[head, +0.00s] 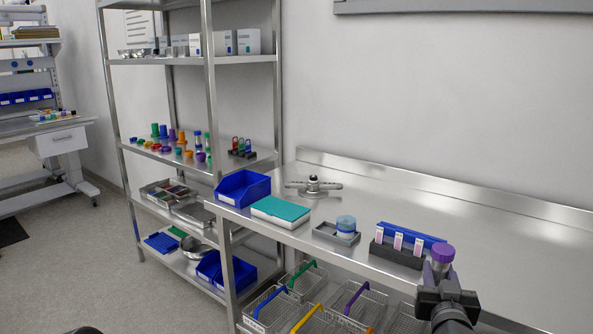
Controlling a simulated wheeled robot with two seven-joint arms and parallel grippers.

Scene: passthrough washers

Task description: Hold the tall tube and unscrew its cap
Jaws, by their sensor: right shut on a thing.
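A tube with a ribbed purple cap (443,254) stands upright at the lower right of the head view. My right gripper (440,285) is shut on this tube just below the cap. The dark fingers hide most of the tube's body. The cap sits on the top of the tube. The gripper and tube are in front of the steel bench, at its near edge.
Wire baskets (270,308) sit below. Shelving (210,110) stands at left. The bench's right part is clear.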

